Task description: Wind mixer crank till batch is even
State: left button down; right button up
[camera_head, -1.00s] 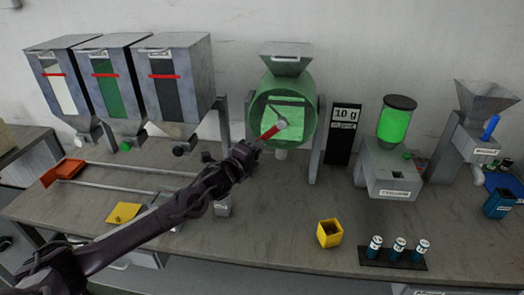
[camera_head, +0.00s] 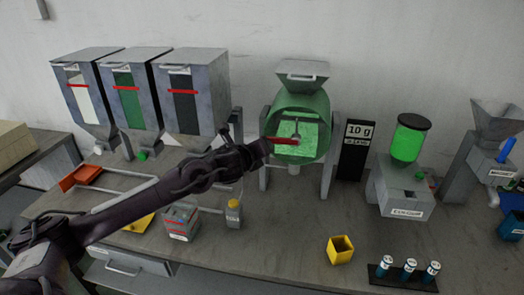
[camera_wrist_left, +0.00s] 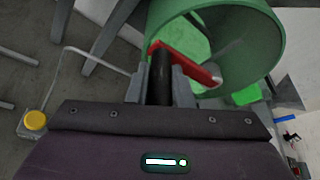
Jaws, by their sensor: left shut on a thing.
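The mixer is a green drum (camera_head: 312,108) between grey posts, with a hopper (camera_head: 302,72) on top. Bright green, speckled batch (camera_head: 290,128) shows in its front opening; how even it is I cannot tell. The red crank arm (camera_head: 284,140) points left from its hub. In the left wrist view the red crank arm (camera_wrist_left: 188,62) carries a black handle (camera_wrist_left: 160,75). My left gripper (camera_wrist_left: 160,88) is shut on that handle, in front of the drum. In the head view my left gripper (camera_head: 262,148) partly hides the handle. My right gripper is not in view.
Three bins (camera_head: 190,90) with red bands stand at the left. A "10 g" sign (camera_head: 355,150) and a grey machine with a green jar (camera_head: 408,140) stand right of the mixer. A yellow cup (camera_head: 341,250) and several vials in a black rack (camera_head: 403,279) sit at the front.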

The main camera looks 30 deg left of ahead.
pick_arm(q)
jog(key=shift+r, duration=0.3)
jog(key=c, duration=1.3)
grip_release()
jog(key=shift+f, duration=0.1)
jog(key=shift+s, duration=0.55)
jog(key=b+v, duration=0.2)
jog(key=v, duration=0.4)
jog(key=shift+s+r, duration=0.3)
jog(key=shift+r, duration=0.05)
